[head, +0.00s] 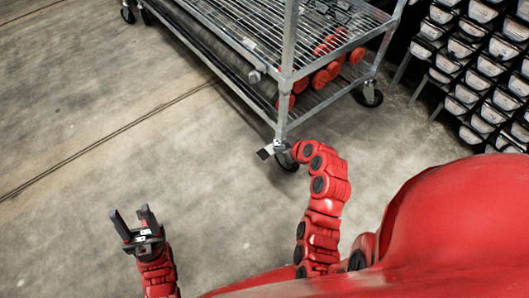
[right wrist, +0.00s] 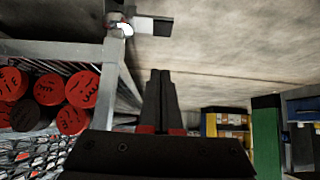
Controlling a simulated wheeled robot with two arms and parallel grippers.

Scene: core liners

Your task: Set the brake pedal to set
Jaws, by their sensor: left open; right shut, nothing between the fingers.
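A small black and white flap (head: 265,153), which looks like the brake pedal, sticks out at the foot of the cart's near corner post. In the right wrist view the flap (right wrist: 150,26) shows at the top, beside the bottom of the post. I cannot tell its setting. My right gripper (right wrist: 160,75) is shut and empty, its fingers apart from the flap in that view. In the head view the right arm reaches the cart's near corner, where its gripper is hard to make out. My left gripper (head: 138,222) is open and empty over bare floor, away from the cart.
The wire cart (head: 287,75) stands on casters and carries red-ended tubes (head: 325,75) on its lower shelf. Racks of grey bins (head: 470,70) stand at the right. The concrete floor (head: 90,130) is clear at the left.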

